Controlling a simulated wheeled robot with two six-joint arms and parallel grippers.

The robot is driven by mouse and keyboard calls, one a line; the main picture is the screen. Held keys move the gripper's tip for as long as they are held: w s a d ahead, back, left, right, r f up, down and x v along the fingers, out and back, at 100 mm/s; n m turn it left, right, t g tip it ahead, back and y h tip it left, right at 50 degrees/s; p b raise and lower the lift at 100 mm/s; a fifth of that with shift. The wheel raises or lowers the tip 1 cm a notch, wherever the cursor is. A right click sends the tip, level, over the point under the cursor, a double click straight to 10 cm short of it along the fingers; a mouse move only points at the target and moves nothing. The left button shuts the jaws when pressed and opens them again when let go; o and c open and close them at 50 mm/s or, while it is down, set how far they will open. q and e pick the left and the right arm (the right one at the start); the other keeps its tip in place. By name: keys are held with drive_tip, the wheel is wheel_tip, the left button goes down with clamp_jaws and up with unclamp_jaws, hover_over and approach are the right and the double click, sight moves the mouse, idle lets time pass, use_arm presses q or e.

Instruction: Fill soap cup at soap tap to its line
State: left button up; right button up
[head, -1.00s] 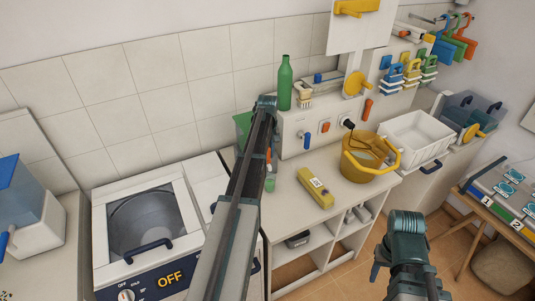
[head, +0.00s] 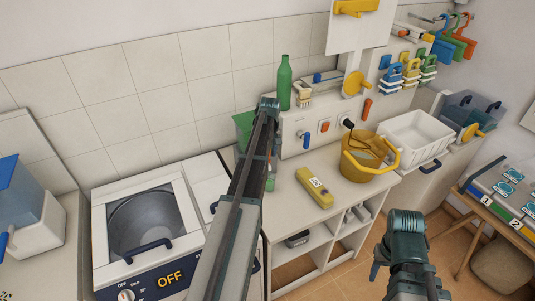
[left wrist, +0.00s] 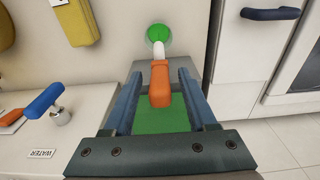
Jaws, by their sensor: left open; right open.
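The soap cup (left wrist: 158,33) shows from above in the left wrist view as a round green shape on the counter, under a white spout (left wrist: 159,50). Its line cannot be made out. In the head view the cup (head: 270,182) is partly hidden by my left arm. The soap tap's orange lever (left wrist: 160,88) stands between the fingers of my left gripper (left wrist: 160,78), which is open around it, with small gaps on both sides. The green soap tank (head: 243,124) is mostly hidden behind my arm. My right gripper (head: 378,273) is open and empty, away from the counter.
A water tap with a blue lever (left wrist: 43,99) and a WATER label is beside the soap tap. A washing machine (head: 150,225) stands left.

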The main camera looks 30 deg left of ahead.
use_arm(q)
wheel_tip(320, 180, up, 14)
drive_tip(key=d+p, duration=0.1)
drive_tip(key=p, duration=1.2)
drive_tip(key=shift+s+f, duration=0.25)
drive_tip(key=shift+s, duration=0.05)
drive_tip(key=shift+c, duration=0.3)
